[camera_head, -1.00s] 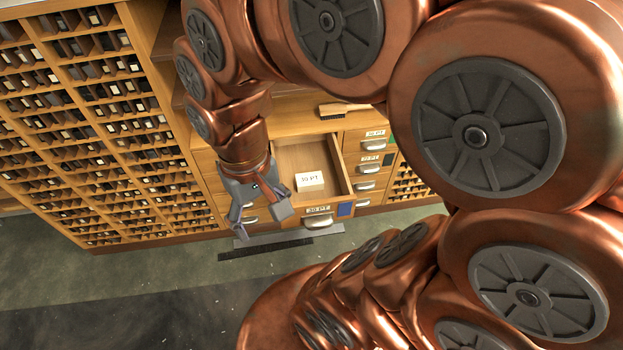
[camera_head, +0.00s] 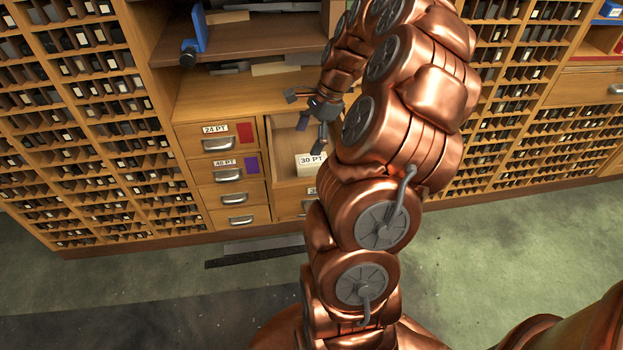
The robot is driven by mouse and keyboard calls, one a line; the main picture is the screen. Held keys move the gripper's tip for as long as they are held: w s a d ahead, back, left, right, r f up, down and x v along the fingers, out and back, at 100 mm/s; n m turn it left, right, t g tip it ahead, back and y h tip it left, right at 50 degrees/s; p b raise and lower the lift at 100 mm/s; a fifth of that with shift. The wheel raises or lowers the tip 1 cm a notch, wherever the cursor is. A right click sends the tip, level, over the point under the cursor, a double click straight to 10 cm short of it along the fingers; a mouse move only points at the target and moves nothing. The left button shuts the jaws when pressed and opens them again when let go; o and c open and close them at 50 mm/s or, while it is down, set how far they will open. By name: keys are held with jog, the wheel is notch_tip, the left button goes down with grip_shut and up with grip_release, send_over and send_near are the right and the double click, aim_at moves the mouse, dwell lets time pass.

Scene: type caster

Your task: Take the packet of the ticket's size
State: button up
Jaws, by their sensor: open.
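A pale packet (camera_head: 309,163) marked "30 PT" lies in an open wooden drawer (camera_head: 286,150) of the cabinet. My arm hides the packet's right side and much of the drawer. My gripper (camera_head: 304,121) is open and empty, above the back part of the drawer. One finger points left and another points down toward the packet, apparently apart from it. I cannot make out a separate ticket.
Shut drawers left of the open one include a "24 PT" drawer (camera_head: 218,139) with a red patch and a "48 PT" drawer (camera_head: 232,169) with a purple patch. A blue clamp-like object (camera_head: 199,30) stands on the upper shelf. Type racks (camera_head: 95,110) flank the cabinet.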

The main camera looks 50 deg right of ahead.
aim_at(312, 160)
jog(key=d+f+m, duration=0.1)
jog(key=s+d+f+m+b, duration=0.1)
jog(key=d+f, duration=0.3)
jog(key=shift+s+d+m+t, duration=0.15)
jog(key=shift+s+m+t, duration=0.15)
jog(key=shift+m, duration=0.1)
jog(key=shift+w+f+b, duration=0.1)
jog(key=shift+f+b, duration=0.1)
jog(key=shift+b, duration=0.1)
jog(key=shift+w+r+b+x, duration=0.1)
jog(key=shift+w+b+x, duration=0.2)
jog(key=shift+x, duration=0.9)
jog(key=shift+w+r+b+x, duration=0.15)
jog(key=shift+b+x, duration=0.15)
jog(key=shift+x, duration=0.9)
jog(key=shift+w+b+x, duration=0.25)
jog(key=shift+b+x, duration=0.05)
jog(key=shift+x, duration=0.9)
jog(key=shift+c, duration=0.3)
grip_shut()
